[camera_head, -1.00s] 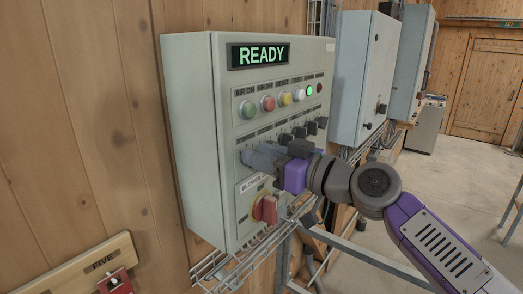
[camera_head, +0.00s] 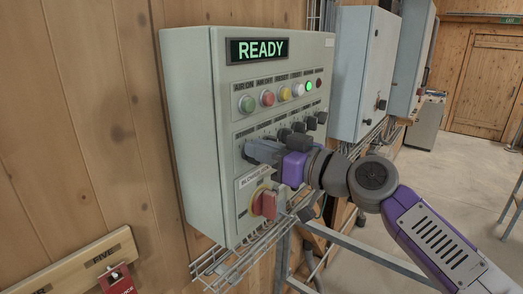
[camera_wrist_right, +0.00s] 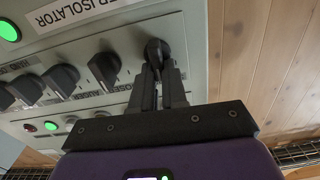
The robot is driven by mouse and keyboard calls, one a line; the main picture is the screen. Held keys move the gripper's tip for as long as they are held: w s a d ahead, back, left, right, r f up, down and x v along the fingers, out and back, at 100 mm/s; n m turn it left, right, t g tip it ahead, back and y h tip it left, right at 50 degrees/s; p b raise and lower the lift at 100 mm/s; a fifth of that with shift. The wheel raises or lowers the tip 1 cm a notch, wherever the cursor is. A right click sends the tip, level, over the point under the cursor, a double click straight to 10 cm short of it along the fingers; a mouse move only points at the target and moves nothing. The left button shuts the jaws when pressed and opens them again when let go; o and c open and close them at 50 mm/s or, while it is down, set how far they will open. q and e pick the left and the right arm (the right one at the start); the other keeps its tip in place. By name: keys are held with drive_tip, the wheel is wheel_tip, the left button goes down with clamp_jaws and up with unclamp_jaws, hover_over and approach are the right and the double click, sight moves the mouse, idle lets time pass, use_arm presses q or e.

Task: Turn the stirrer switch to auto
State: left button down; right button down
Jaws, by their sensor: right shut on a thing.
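The grey control panel (camera_head: 190,110) carries a row of black rotary switches below its coloured buttons. My right gripper (camera_head: 250,150) is at the leftmost switch of this row in the head view and hides most of it. In the right wrist view the fingers of my right gripper (camera_wrist_right: 158,85) are shut on that black switch (camera_wrist_right: 157,50), at the end of the row. Its label and exact pointer position cannot be read. The neighbouring switches, such as the one by the AUGER label (camera_wrist_right: 104,68), are free. My left gripper is not in view.
A red isolator handle (camera_head: 266,203) on a yellow plate sits just below my right gripper. The display (camera_head: 258,51) reads READY. A wire cable tray (camera_head: 235,262) runs under the panel. A wooden board with a red tag (camera_head: 117,281) is at the lower left.

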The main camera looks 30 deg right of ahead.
drive_tip(key=shift+w+d+f+m+b, duration=0.1)
drive_tip(key=shift+d+m+b, duration=0.2)
drive_tip(key=shift+m, duration=1.15)
drive_tip(key=shift+w+d+f+m+b, duration=0.1)
drive_tip(key=shift+m+b, duration=0.35)
drive_tip(key=shift+m, duration=0.95)
drive_tip(key=shift+d+m+b, duration=0.15)
drive_tip(key=shift+m+b, duration=0.2)
drive_tip(key=shift+m, duration=1.1)
drive_tip(key=c, duration=1.2)
unclamp_jaws()
drive_tip(key=shift+o, duration=0.2)
drive_tip(key=shift+s, duration=0.15)
drive_tip(key=b+v, duration=0.1)
drive_tip(key=v, duration=0.6)
drive_tip(key=shift+s, duration=0.15)
drive_tip(key=shift+d, duration=0.1)
